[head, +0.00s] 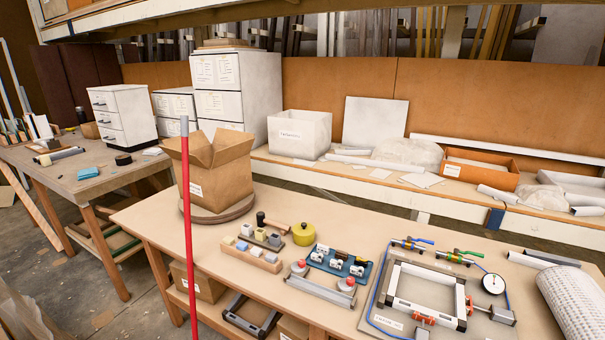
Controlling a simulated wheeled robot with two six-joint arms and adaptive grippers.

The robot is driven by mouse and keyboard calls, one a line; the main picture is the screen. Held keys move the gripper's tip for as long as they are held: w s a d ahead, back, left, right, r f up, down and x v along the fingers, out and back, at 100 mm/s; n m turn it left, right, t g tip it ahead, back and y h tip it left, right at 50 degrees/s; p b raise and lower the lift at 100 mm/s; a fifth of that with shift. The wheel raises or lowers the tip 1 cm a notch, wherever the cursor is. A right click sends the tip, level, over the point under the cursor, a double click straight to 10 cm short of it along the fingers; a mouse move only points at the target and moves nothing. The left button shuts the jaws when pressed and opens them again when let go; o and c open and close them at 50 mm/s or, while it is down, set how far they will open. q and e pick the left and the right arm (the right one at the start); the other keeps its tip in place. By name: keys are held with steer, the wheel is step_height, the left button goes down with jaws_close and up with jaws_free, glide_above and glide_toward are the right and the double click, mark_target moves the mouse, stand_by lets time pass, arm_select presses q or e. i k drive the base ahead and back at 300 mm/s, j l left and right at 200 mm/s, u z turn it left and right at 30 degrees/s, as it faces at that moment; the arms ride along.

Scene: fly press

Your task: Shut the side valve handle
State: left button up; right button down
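On the workbench (190,228), at the right, a square metal frame (400,287) lies on a grey panel. Two small brass-coloured valves sit along its far side. One has a blue handle (421,240) and the other a green handle (469,253). Both handles appear to point right; their exact angle to the valve bodies is too small to tell. I cannot tell which one is the side valve handle. A round white gauge (493,284) stands right of the frame, and blue tubing (374,290) runs along the left. Neither of my grippers is in view.
A red pole (187,230) stands upright before the bench's left part. A cardboard box (216,170) sits on a round base. Wooden blocks with tools, a yellow pot (303,234) and a blue tray (340,263) fill the middle. A perforated white roll (577,300) lies right of the gauge.

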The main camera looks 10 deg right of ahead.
mark_target(456, 251)
steer(key=z, duration=1.2)
steer(key=i+j+z, duration=0.25)
steer(key=j+z, duration=0.2)
steer(key=i+j+u, duration=0.1)
steer(key=j+u, duration=0.2)
steer(key=i+j+u, duration=0.1)
steer(key=u, duration=0.2)
steer(key=j, duration=0.05)
